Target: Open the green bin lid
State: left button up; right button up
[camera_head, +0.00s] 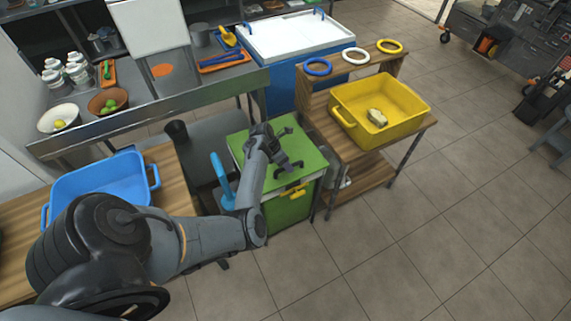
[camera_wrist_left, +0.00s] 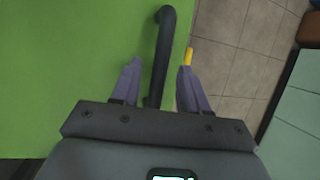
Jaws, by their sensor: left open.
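The green bin (camera_head: 313,158) stands in the middle of the head view, between the two wooden tables, with its flat green lid (camera_wrist_left: 65,65) down. A dark bar handle (camera_wrist_left: 163,40) lies along the lid's edge in the left wrist view. My left gripper (camera_head: 289,170) is over the lid near its front edge; in the left wrist view its open fingers (camera_wrist_left: 159,70) are on either side of the handle. I cannot tell whether they touch it. A yellow part (camera_head: 293,191) is on the bin's front, partly hidden by a finger in the wrist view. My right gripper is not in view.
A yellow tub (camera_head: 408,128) with a sponge (camera_head: 377,118) sits on the wooden table to the right. A blue tub (camera_head: 95,182) is on the left table, and a blue upright object (camera_head: 221,176) stands left of the bin. The floor in front is clear.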

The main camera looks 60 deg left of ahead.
pick_arm(q)
grip_shut()
dwell(0.3)
